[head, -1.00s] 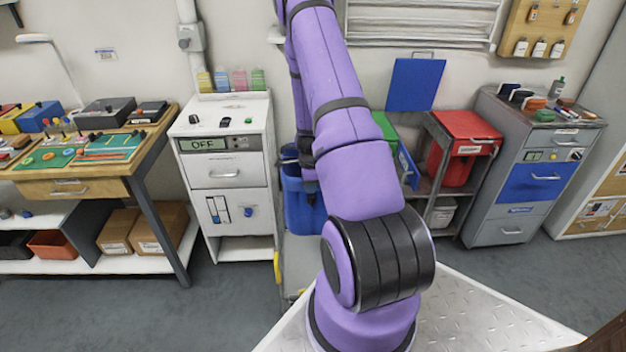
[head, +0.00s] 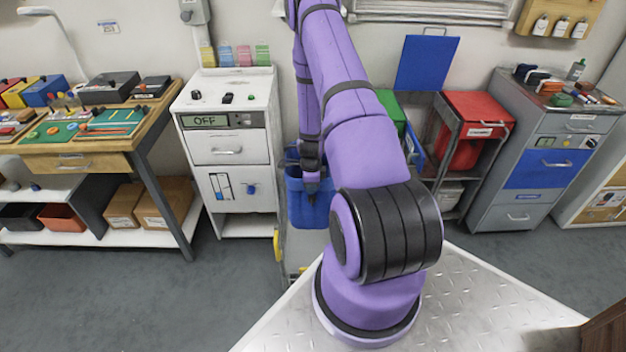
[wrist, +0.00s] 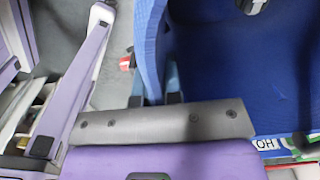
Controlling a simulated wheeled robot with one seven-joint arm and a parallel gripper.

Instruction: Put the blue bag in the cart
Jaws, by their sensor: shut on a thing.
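The blue bag (head: 309,207) is beyond my arm in the head view, right of the white cabinet. My gripper (head: 311,180) points down at its upper part. In the wrist view the blue bag (wrist: 235,75) fills the right side, and my gripper (wrist: 158,98) is shut on its raised blue edge. A grey cart with yellow parts (head: 277,246) shows low beside and below the bag. My arm hides much of it, so I cannot tell whether the bag touches it.
A white cabinet (head: 228,150) stands left of the bag, and a workbench (head: 75,162) farther left. A red-lidded bin (head: 475,112) on a metal frame and a grey drawer cabinet (head: 510,185) stand right. Open floor lies at front left.

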